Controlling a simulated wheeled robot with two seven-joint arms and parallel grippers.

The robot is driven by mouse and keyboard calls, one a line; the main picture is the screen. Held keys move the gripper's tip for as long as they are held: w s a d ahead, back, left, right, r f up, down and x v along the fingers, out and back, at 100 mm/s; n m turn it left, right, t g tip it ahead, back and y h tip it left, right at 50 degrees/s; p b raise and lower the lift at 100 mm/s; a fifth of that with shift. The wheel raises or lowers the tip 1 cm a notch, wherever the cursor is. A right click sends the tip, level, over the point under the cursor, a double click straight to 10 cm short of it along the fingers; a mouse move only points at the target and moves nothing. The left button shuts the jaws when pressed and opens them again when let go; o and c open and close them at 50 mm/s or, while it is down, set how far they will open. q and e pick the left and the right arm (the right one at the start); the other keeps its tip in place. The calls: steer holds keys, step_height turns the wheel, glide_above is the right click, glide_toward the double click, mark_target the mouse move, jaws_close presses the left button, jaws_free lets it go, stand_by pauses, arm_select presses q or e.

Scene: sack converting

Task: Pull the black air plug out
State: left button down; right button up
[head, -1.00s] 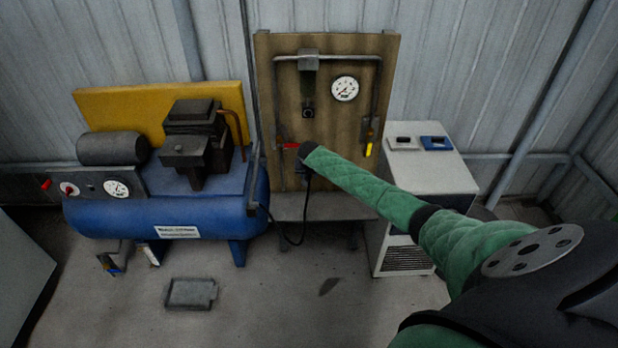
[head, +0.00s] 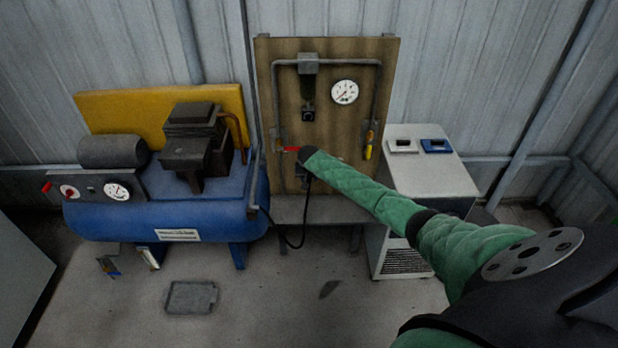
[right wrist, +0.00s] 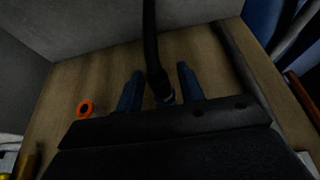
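The black air plug (right wrist: 163,93), with its black hose (right wrist: 150,40), shows in the right wrist view against the wooden board. A bluish ring shows at its base. My right gripper (right wrist: 160,72) is open. Its two blue fingers stand on either side of the plug, with a gap visible on each side. In the head view my green-sleeved right arm reaches the board and its dark wrist covers the fingers. The black hose (head: 303,225) hangs below there and loops left towards the compressor. My left gripper is not in view.
The board (head: 335,130) carries a gauge (head: 344,92), a red-handled valve (head: 291,149) and a yellow-handled valve (head: 369,152). An orange ring (right wrist: 85,108) is beside the fingers. A blue compressor (head: 160,218) stands left, a white cabinet (head: 440,180) right. A grey tray (head: 191,298) lies on the floor.

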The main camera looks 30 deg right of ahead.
jaws_close()
steer(key=shift+s+a, duration=0.1)
steer(key=shift+s, duration=0.05)
stand_by(0.4)
steer(key=shift+s+a+p, duration=0.45)
steer(key=shift+s+p, duration=0.2)
steer(key=shift+p, duration=0.4)
steer(key=shift+s+a+p, duration=0.35)
steer(key=shift+s+p, duration=0.25)
steer(key=shift+p, duration=0.05)
steer(key=shift+s+a+p, duration=0.35)
steer(key=shift+s+p, duration=0.25)
steer(key=shift+p, duration=0.05)
